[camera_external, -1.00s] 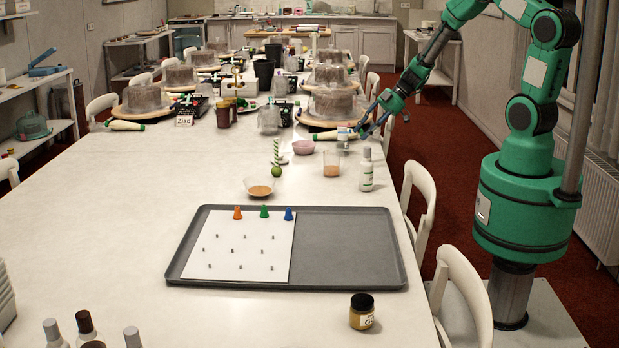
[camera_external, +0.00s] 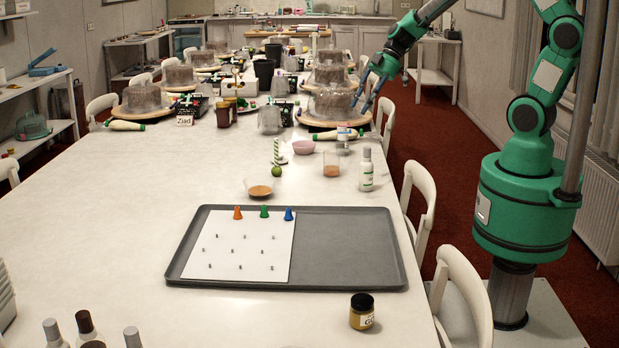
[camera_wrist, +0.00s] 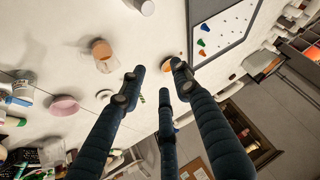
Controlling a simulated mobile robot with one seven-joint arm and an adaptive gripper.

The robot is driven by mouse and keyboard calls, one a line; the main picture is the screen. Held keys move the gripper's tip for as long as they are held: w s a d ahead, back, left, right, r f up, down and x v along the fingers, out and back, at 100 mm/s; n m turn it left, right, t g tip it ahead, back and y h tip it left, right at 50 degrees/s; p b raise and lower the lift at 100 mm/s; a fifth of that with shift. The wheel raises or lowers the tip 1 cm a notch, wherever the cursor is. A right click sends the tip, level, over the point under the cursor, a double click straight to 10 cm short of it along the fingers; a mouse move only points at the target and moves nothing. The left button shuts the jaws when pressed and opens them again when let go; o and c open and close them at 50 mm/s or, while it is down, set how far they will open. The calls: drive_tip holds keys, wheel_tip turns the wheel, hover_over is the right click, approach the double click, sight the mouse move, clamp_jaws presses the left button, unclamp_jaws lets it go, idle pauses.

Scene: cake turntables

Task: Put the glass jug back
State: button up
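A small clear vessel (camera_external: 342,147) stands on the table's right side, near the pink bowl; it may be the glass jug, but its shape is hard to make out. It seems to show at the left of the wrist view (camera_wrist: 22,88). A clear glass with amber contents (camera_external: 331,168) stands nearer the camera and also shows in the wrist view (camera_wrist: 102,52). My gripper (camera_external: 364,96) is above the table's right edge, beside a covered cake, higher than the vessel. Its three blue fingers (camera_wrist: 157,85) are spread and empty.
A white bottle (camera_external: 366,170), a pink bowl (camera_external: 303,147) and a dish of amber contents (camera_external: 259,188) stand nearby. Covered cakes on turntables (camera_external: 333,104) crowd the far table. A grey tray (camera_external: 350,246) lies nearer. The left of the table (camera_external: 110,200) is clear.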

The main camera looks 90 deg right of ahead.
drive_tip(key=s+a+r+m+g+h, duration=0.1)
drive_tip(key=s+a+r, duration=0.3)
drive_tip(key=a+r, duration=0.3)
drive_tip(key=s+a+r+m+g+h, duration=0.1)
drive_tip(key=s+a+r, duration=0.4)
drive_tip(key=a, duration=0.5)
drive_tip(key=s+a+r+m+h, duration=0.1)
drive_tip(key=s+a+r, duration=0.1)
drive_tip(key=s, duration=0.4)
drive_tip(key=s+a+r+m+t+h, duration=0.1)
drive_tip(key=s+a+r, duration=0.2)
drive_tip(key=s, duration=0.3)
drive_tip(key=shift+s+a+r+m+t, duration=0.3)
drive_tip(key=shift+r, duration=0.25)
